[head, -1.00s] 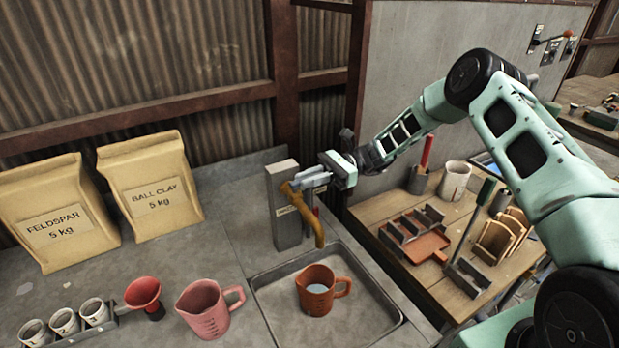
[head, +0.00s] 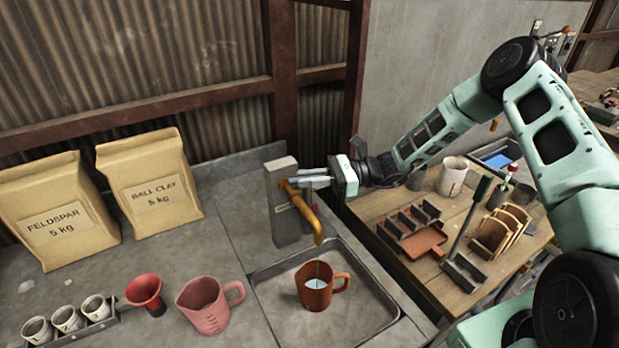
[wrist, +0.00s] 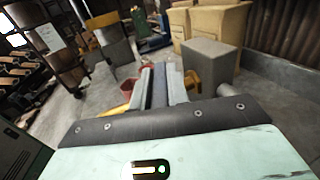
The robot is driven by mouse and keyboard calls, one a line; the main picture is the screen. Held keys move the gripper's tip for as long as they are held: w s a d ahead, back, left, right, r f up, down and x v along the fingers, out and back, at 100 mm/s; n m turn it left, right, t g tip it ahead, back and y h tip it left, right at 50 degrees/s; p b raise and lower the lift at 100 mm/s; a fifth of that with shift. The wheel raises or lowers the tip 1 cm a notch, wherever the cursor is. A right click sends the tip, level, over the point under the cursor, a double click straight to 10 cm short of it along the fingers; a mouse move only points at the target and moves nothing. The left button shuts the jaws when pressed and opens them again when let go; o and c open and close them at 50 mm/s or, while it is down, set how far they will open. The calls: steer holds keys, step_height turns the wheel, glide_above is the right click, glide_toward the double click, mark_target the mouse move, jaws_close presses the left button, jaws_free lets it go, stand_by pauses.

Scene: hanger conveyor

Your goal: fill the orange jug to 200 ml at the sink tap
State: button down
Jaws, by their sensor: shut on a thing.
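The orange jug (head: 315,293) stands upright in the sink (head: 383,318) under the spout of the yellow tap (head: 305,212). A thin stream falls from the spout into the jug, and pale water shows inside. The marks on the jug are too small to read, so I cannot tell the level. My gripper (head: 306,181) is at the top of the tap, beside the grey tap post (head: 284,222), and is shut on the tap's lever, which is mostly hidden by the fingers.
A pink jug (head: 207,305), a red funnel (head: 146,292) and several small white cups stand left of the sink. Clay bags (head: 150,185) stand against the wall. A wooden bench (head: 385,205) with tools and racks is at the right.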

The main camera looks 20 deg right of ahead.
steer(key=c, duration=1.4)
jaws_free()
steer(key=shift+o, duration=0.2)
steer(key=shift+d+f+b, duration=0.1)
steer(key=shift+d+b, duration=0.25)
steer(key=shift+d, duration=0.2)
steer(key=s+d+b, duration=0.2)
steer(key=d+b, duration=0.4)
steer(key=d, duration=1)
steer(key=shift+s+d+b, duration=0.15)
steer(key=shift+s+b, duration=0.1)
steer(key=shift+b, duration=0.05)
